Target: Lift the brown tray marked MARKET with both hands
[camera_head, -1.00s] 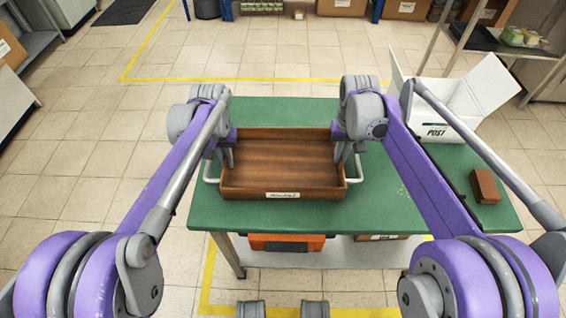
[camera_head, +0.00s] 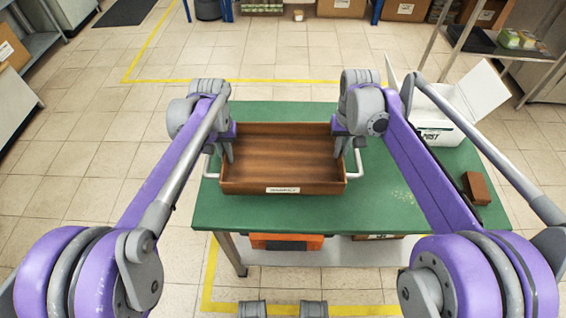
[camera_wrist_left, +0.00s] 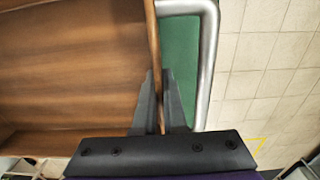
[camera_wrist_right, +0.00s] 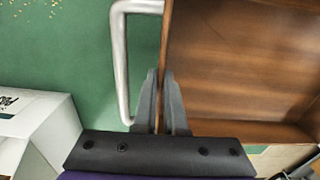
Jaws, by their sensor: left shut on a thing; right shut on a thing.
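The brown wooden tray (camera_head: 240,188) is level and empty, with a white label (camera_head: 283,190) on its front wall that seems to read MARKET. It appears to be slightly above the green table (camera_head: 420,190); its underside is hidden. My left gripper (camera_head: 229,157) is shut on the tray's left side wall. In the left wrist view its fingers (camera_wrist_left: 160,76) straddle the thin wall, beside the metal handle (camera_wrist_left: 207,60). My right gripper (camera_head: 341,153) is shut on the right side wall. In the right wrist view its fingers (camera_wrist_right: 161,74) straddle that wall, beside the other handle (camera_wrist_right: 119,60).
A white open box marked POST (camera_head: 440,132) stands at the table's back right. A small brown block (camera_head: 476,188) lies near the right edge. An orange case (camera_head: 287,242) is on the shelf below. The table front and right middle are bare.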

